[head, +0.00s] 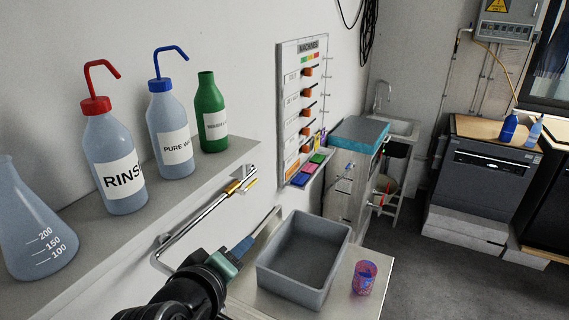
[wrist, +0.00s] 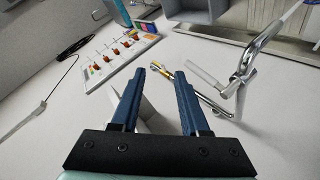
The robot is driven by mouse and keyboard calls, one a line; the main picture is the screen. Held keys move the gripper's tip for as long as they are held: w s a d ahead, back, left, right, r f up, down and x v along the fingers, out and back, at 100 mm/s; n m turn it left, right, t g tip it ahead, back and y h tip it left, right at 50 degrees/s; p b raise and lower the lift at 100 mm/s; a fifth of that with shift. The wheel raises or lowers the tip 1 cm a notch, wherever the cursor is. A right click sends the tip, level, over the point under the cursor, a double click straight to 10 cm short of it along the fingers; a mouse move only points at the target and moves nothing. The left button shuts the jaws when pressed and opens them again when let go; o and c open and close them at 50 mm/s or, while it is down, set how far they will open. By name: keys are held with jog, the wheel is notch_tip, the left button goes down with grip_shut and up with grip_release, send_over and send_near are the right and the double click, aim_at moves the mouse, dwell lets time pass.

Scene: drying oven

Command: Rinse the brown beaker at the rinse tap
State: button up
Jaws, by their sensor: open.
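I see no brown beaker in either view. My gripper (head: 252,241) is open, low in the head view, beside the wall and left of the grey tub; part of my arm hides its lower end. In the wrist view its two blue fingers (wrist: 160,75) stand apart with nothing held between them. A chrome pipe with a brass fitting (head: 236,186) runs on the wall under the shelf; chrome pipework also shows right of the fingers in the wrist view (wrist: 243,75). A curved faucet (head: 380,92) stands at the far sink (head: 403,128). I cannot tell which is the rinse tap.
An empty grey tub (head: 330,240) and a pink-and-blue patterned cup (head: 364,277) stand on the bench. The shelf (head: 190,190) holds a flask (head: 38,225), a red-capped rinse bottle (head: 112,150), a blue-capped bottle (head: 170,125) and a green bottle (head: 210,105). Open floor lies right.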

jog(key=d+r+m+t+y, duration=0.1)
jog(key=d+r+m+t, duration=0.25)
jog(key=r, duration=0.35)
jog(key=d+r+m+t+y, duration=0.1)
jog(key=d+r+m+t, duration=0.1)
jog(key=d+r+m, duration=0.4)
jog(key=s+r+t, duration=0.3)
jog(key=s+r, duration=0.1)
jog(key=r, duration=0.4)
jog(key=s+r+t+b, duration=0.1)
jog(key=s+r+t, duration=0.2)
jog(key=s+r, duration=0.2)
jog(key=s+a+r+t+b, duration=0.1)
jog(key=s+r+t, duration=0.3)
jog(key=r, duration=0.7)
jog(key=shift+s+r+n, duration=0.15)
jog(key=shift+r+n, duration=0.2)
jog(key=shift+n, duration=0.1)
